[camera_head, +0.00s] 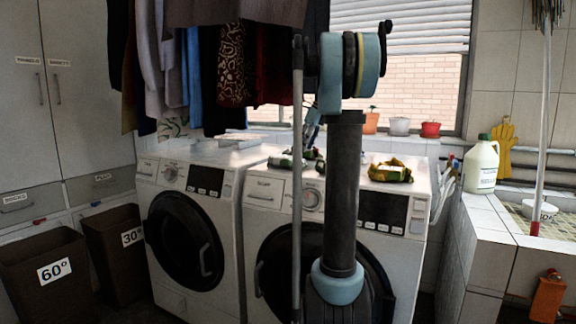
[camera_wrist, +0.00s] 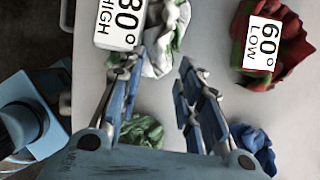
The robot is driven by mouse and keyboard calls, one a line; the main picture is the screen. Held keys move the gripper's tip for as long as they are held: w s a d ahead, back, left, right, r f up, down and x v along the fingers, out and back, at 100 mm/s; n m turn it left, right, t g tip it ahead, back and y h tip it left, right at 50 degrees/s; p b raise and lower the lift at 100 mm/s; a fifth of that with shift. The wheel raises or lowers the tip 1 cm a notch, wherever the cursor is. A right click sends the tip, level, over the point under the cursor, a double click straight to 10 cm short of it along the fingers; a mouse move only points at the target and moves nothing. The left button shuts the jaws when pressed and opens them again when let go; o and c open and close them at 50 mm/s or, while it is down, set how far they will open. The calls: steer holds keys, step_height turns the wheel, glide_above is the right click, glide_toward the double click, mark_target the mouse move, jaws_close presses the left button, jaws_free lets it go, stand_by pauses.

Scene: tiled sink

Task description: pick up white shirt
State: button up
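In the wrist view a crumpled white and green cloth (camera_wrist: 170,35) lies ahead of and between my fingertips; it looks like the white shirt, though I cannot be sure. A tag reading "HIGH" covers its left part. My gripper (camera_wrist: 163,68) is open, with nothing visibly held between its blue fingers. In the head view my gripper (camera_head: 312,128) is above the washing machine top, partly hidden by my arm. Pale and green cloth (camera_head: 284,161) lies below it there.
A red and green cloth (camera_wrist: 296,48) with a "60° LOW" tag lies to the right in the wrist view. A green cloth (camera_wrist: 143,131) and a blue cloth (camera_wrist: 256,140) lie near the fingers. A yellow-green bundle (camera_head: 390,171) lies on the right washing machine (camera_head: 262,215). Clothes hang above.

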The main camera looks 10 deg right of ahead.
steer(key=w+a, duration=0.2)
steer(key=a, duration=0.1)
steer(key=w+a, duration=0.1)
steer(key=shift+w+a+f, duration=0.2)
steer(key=shift+w+f, duration=0.05)
steer(key=shift+w, duration=0.05)
steer(key=shift+f, duration=0.3)
jaws_close()
